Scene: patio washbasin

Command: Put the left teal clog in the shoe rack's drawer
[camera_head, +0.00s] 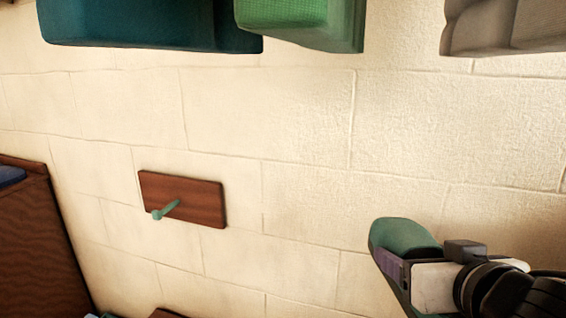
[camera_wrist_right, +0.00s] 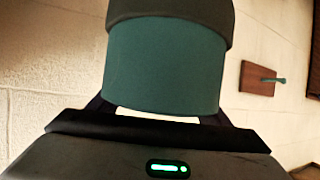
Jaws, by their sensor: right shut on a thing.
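A teal clog (camera_head: 405,238) is at the lower right of the head view, in front of the pale wall. My right gripper (camera_head: 393,268) is shut on it and holds it up. In the right wrist view the clog (camera_wrist_right: 165,72) fills the upper middle, with a darker part at the top, and the fingers are mostly hidden behind it. I cannot tell from its shape whether it is the left clog. My left gripper is not in view. No drawer is recognisable.
A wooden plaque with a teal peg (camera_head: 182,200) is on the wall. A brown wooden piece of furniture (camera_head: 38,250) stands at the left edge. Dark teal (camera_head: 150,28), green (camera_head: 305,18) and grey (camera_head: 505,25) objects are cut off along the top.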

